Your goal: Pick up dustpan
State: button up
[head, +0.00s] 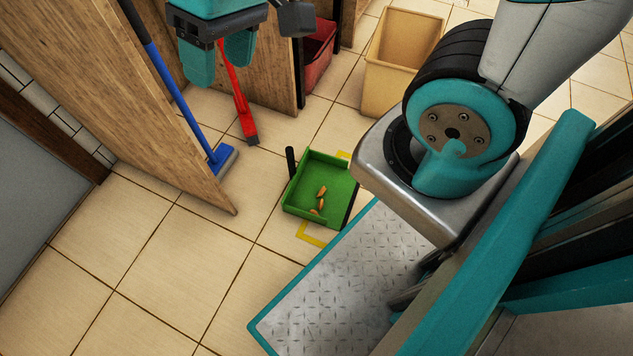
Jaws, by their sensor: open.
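The green dustpan (300,202) lies on the tiled floor right of the picture's middle-left. Its short black handle stands up at its upper left corner. A few brown-orange bits lie in the pan. Part of a yellow floor marking shows around it. My gripper (218,68) is at the top of the head view, above and left of the dustpan in the picture and apart from it.
A wooden panel (150,110) stands at the left, with a blue broom (222,157) by it. A red-handled brush (243,115) is under my gripper. A red bin (320,52) and a beige bin (402,50) stand behind. Floor left of the dustpan is clear.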

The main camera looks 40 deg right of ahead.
jog(key=w+d+f+m+h+b, duration=0.1)
jog(key=w+d+f+m, duration=0.1)
jog(key=w+f+m, duration=0.3)
jog(key=w+d+f+m+b, duration=0.1)
jog(key=w+d+f+b, duration=0.15)
jog(key=f, duration=0.45)
jog(key=m+h+b, duration=0.3)
jog(key=m+b, duration=0.1)
jog(key=m, duration=0.6)
send_over(290, 152)
jog(key=w, duration=0.1)
notch_tip(290, 152, down, 24)
jog(key=f+b, duration=0.2)
jog(key=f, duration=0.1)
jog(key=f+b, duration=0.2)
jog(key=f, duration=0.2)
jog(key=d+f+b, duration=0.1)
jog(key=f+b, duration=0.1)
jog(key=f, duration=0.2)
jog(key=shift+f, duration=0.2)
jog(key=f+b, duration=0.4)
jog(key=f, duration=0.2)
jog(key=shift+a+f+b, duration=0.1)
jog(key=shift+a+b, duration=0.1)
jog(key=shift+b, duration=0.2)
jog(key=shift+c, duration=0.4)
grip_shut()
